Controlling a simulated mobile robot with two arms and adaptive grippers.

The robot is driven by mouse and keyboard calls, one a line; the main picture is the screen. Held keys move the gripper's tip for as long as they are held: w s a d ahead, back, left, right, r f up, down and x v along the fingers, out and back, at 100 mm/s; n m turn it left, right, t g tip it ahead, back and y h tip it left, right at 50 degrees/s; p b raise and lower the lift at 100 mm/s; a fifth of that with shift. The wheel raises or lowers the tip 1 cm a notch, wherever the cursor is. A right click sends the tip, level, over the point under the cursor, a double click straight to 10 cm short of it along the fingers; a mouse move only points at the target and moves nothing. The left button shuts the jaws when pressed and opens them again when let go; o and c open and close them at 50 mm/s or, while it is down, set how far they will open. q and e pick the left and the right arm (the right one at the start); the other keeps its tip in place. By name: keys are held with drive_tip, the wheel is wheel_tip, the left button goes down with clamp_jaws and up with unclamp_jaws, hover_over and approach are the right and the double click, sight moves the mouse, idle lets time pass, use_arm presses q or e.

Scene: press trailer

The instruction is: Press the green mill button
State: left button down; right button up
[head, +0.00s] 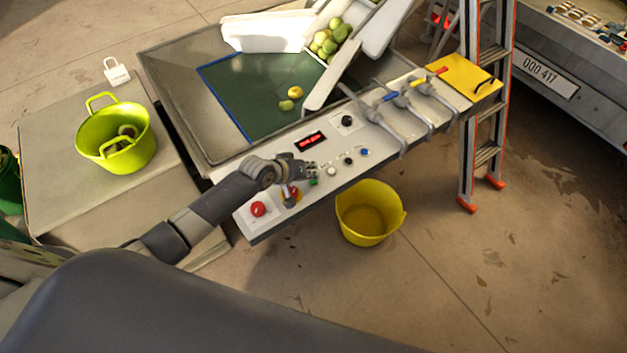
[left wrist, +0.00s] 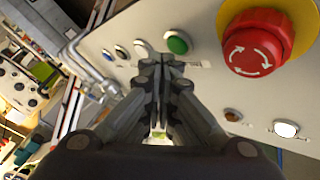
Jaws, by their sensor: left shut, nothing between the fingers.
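The green button (head: 313,183) sits on the white sloping control panel (head: 283,222), in a row with white, black and blue buttons. In the left wrist view the green button (left wrist: 178,43) shows whole, just beyond the fingertips and a little to their right. My left gripper (head: 312,170) reaches over the panel from the left, fingertips close beside the green button. In the wrist view the left gripper (left wrist: 162,66) has its fingers together with nothing between them. I cannot tell whether the tips touch the panel. My right gripper is not in view.
A red mushroom button (left wrist: 255,42) on a yellow ring is right of the fingers in the wrist view. Another red button (head: 258,209) is at the panel's lower left. Levers (head: 385,125) stand farther right. A yellow bucket (head: 370,215) is below the panel.

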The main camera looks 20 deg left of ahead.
use_arm(q)
drive_tip(key=shift+f+b, duration=0.3)
drive_tip(key=shift+f, duration=0.4)
idle(0.5)
idle(0.3)
drive_tip(key=shift+r+p, duration=0.85)
drive_tip(key=shift+p, duration=0.05)
wheel_tip(320, 180, up, 5)
drive_tip(key=p, duration=0.5)
drive_tip(key=shift+r, duration=0.1)
idle(0.4)
